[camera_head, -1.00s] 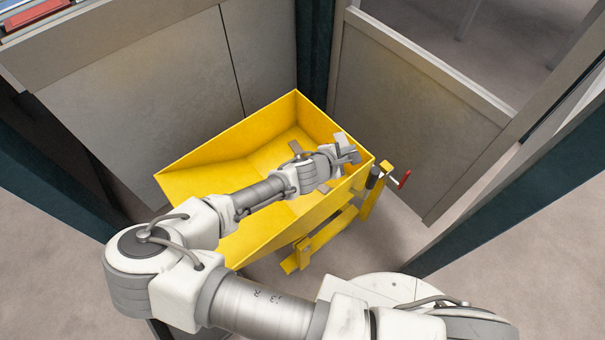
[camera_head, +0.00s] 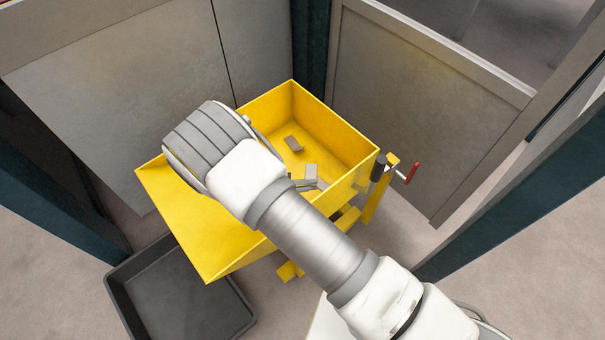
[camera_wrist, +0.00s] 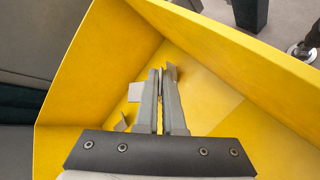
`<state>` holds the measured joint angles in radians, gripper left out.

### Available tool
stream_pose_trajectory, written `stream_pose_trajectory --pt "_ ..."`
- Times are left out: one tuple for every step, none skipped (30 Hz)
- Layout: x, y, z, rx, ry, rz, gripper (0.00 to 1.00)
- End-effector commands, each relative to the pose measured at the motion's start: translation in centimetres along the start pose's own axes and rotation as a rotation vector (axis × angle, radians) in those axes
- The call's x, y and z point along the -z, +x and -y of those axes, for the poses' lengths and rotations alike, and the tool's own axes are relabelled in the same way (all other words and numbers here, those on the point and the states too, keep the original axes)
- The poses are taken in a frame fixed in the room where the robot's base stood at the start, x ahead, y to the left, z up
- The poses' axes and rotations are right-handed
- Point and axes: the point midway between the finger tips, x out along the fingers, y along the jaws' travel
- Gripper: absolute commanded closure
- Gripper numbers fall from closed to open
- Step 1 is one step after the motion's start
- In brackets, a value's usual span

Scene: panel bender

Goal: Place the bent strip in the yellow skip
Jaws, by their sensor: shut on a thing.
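The yellow skip (camera_head: 340,135) stands open in the middle of the head view, and its walls and floor fill much of the wrist view (camera_wrist: 85,75). In the wrist view my gripper (camera_wrist: 160,75) points into the skip, its two fingers nearly together on a thin grey bent strip (camera_wrist: 173,71), whose end shows past the fingertips. Other grey bent pieces lie on the skip floor (camera_head: 293,144); they also show left of the fingers in the wrist view (camera_wrist: 134,92).
A dark grey open crate (camera_head: 180,295) stands on the floor at the skip's lower left. A red-handled crank (camera_head: 411,173) sticks out at the skip's right. Grey machine panels (camera_head: 430,120) close in behind and to the right.

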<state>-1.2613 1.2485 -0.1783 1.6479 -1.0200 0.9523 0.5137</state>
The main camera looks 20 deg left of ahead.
Motion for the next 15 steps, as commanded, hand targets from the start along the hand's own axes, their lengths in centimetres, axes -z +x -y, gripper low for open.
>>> stream_pose_trajectory --pt "0.4 0.6 0.2 0.000 0.001 0.001 1.00" --pt "0.6 1.0 0.1 0.000 0.002 0.002 1.00" --pt "0.9 1.6 0.0 0.000 0.001 0.002 1.00" --pt "1.1 2.2 -0.1 0.000 0.001 0.001 1.00" --pt "1.4 2.8 -0.3 0.000 0.001 0.001 1.00" --pt "1.9 3.8 -0.5 0.001 0.002 0.002 1.00" --pt "2.2 4.5 -0.7 0.001 0.003 0.001 1.00" --pt "2.5 5.3 -0.9 0.002 0.002 0.002 1.00" --pt "3.0 6.3 -1.2 0.001 0.002 0.002 1.00" --pt "3.3 7.0 -1.4 0.001 0.002 0.002 1.00" --pt "3.6 7.7 -1.7 0.001 0.002 0.002 1.00" --pt "4.0 8.6 -2.0 0.000 0.002 0.002 1.00" --pt "4.3 9.2 -2.2 0.001 0.002 0.002 1.00" --pt "4.6 9.7 -2.4 0.000 0.001 0.001 1.00" --pt "4.8 10.4 -2.6 0.001 0.002 0.002 1.00"
